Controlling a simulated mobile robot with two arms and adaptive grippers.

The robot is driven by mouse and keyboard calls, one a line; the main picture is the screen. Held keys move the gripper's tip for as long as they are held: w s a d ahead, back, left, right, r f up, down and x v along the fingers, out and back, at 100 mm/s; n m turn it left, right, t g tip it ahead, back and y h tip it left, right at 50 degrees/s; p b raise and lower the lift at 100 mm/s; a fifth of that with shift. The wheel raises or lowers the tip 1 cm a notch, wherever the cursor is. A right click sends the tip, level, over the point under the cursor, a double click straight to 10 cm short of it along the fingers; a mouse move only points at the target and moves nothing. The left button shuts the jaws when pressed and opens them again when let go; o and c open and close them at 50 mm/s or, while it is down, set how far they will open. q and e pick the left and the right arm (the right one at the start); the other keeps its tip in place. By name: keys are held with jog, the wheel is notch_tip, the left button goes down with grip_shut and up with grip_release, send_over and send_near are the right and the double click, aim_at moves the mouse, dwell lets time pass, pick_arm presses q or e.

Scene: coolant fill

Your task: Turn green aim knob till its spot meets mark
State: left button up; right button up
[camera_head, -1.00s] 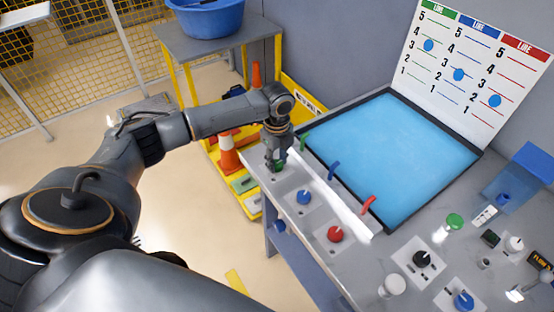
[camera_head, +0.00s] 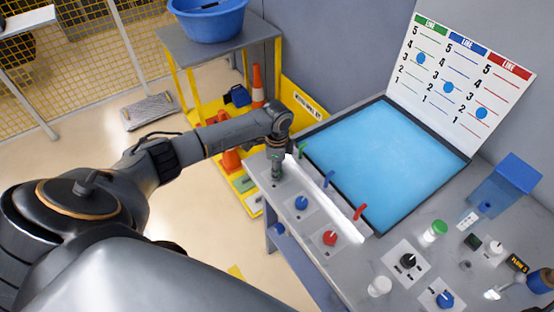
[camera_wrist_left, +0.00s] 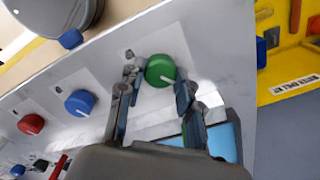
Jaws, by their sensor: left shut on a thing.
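The green aim knob (camera_wrist_left: 160,70) sits on the white panel (camera_wrist_left: 95,62) in the left wrist view, between the fingers of my left gripper (camera_wrist_left: 158,82). The gripper is shut on it, one finger on each side. A short white line on the knob's face points towards the lower right in that view. A small dark sign is on the panel beside the knob; I cannot make out the mark. In the head view my left gripper (camera_head: 276,178) points down at the far left end of the panel and mostly hides the knob.
A blue knob (camera_head: 301,203) and a red knob (camera_head: 330,238) stand along the same panel. Green (camera_head: 303,150), blue (camera_head: 328,179) and red (camera_head: 360,211) spouts line the edge of the blue basin (camera_head: 385,160). The line chart (camera_head: 459,85) stands behind. A yellow-framed cart (camera_head: 228,42) stands beyond.

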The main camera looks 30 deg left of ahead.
pick_arm(q)
jog(key=shift+s+n+p, duration=0.1)
jog(key=shift+n+p, duration=0.3)
jog(key=shift+n, duration=0.2)
jog(key=o, duration=1.2)
jog(key=shift+c, duration=0.2)
notch_tip(320, 180, up, 12)
